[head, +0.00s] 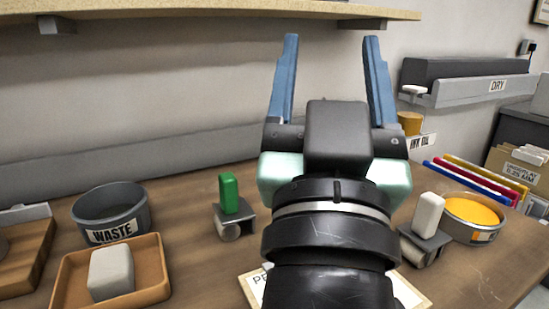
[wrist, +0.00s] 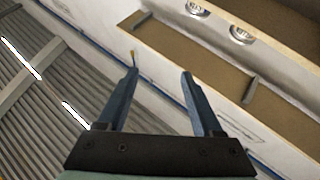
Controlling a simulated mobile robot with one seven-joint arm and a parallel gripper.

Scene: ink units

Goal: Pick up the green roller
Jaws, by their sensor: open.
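The green roller (head: 229,193) stands on the wooden table, left of my arm in the head view. Its green handle points up, and a grey bracket with a pale roller (head: 233,225) sits below it. My gripper (head: 329,42) is raised in front of the wall, above and to the right of the green roller. Its two blue fingers are apart with nothing between them. In the wrist view my gripper (wrist: 158,75) also shows open and empty, facing the upper wall, a shelf and the ceiling. The green roller is not in the wrist view.
A WASTE tub (head: 112,207) and an orange tray (head: 150,270) holding a white block stand left of the roller. A white-handled roller (head: 428,214) and a yellow ink tin (head: 472,212) stand right of my arm. A shelf (head: 220,12) overhangs the table. My arm hides the middle.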

